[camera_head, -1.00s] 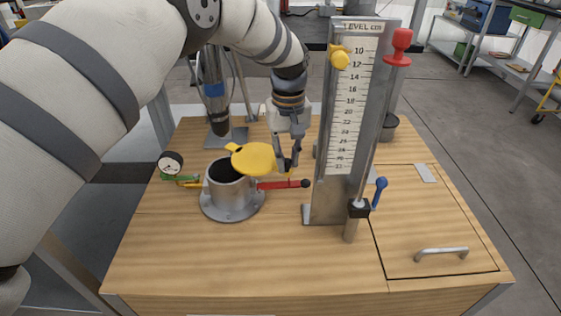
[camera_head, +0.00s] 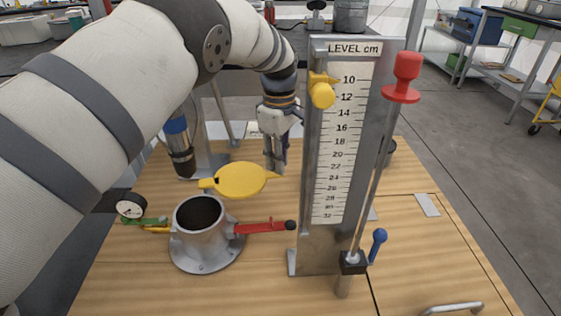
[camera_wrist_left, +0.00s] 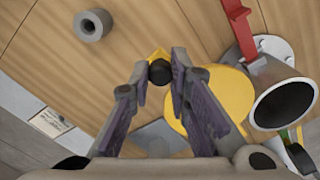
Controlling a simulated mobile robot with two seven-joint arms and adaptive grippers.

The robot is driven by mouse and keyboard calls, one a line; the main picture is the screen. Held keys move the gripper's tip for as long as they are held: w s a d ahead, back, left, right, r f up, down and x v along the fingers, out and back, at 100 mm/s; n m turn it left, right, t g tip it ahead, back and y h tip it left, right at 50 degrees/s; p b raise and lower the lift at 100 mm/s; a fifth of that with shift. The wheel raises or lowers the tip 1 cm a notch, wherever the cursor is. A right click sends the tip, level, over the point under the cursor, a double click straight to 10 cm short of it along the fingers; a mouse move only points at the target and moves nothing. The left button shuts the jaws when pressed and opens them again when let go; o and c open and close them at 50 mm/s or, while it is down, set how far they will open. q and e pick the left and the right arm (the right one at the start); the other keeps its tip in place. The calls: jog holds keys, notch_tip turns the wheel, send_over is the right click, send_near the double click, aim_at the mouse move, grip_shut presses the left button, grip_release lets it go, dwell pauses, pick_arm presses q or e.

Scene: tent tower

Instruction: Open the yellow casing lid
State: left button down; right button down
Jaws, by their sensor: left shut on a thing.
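The yellow casing lid (camera_head: 240,180) is swung aside behind the grey flanged casing (camera_head: 203,243), whose dark round mouth is uncovered. A yellow tab joins the lid's left side near the casing rim. My left gripper (camera_head: 275,168) is at the lid's right tip. In the left wrist view, its fingers (camera_wrist_left: 160,76) are around a small black knob at the yellow tip of the lid (camera_wrist_left: 222,98). The casing (camera_wrist_left: 282,103) shows its open mouth at the right there. My right gripper is in neither view.
A red lever (camera_head: 262,227) sticks out right of the casing. The tall level gauge (camera_head: 340,150) stands close to the right of my gripper, with a red-handled rod (camera_head: 406,75) and a blue lever (camera_head: 377,246). A dial gauge (camera_head: 130,207) is at left.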

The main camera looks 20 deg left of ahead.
pick_arm(q)
jog(key=shift+w+a+f, duration=0.1)
jog(key=shift+w+a, duration=0.1)
jog(key=shift+a, duration=0.05)
jog(key=shift+n, duration=0.3)
jog(key=c, duration=1.5)
grip_release()
notch_tip(320, 180, up, 12)
jog(key=shift+r, duration=0.1)
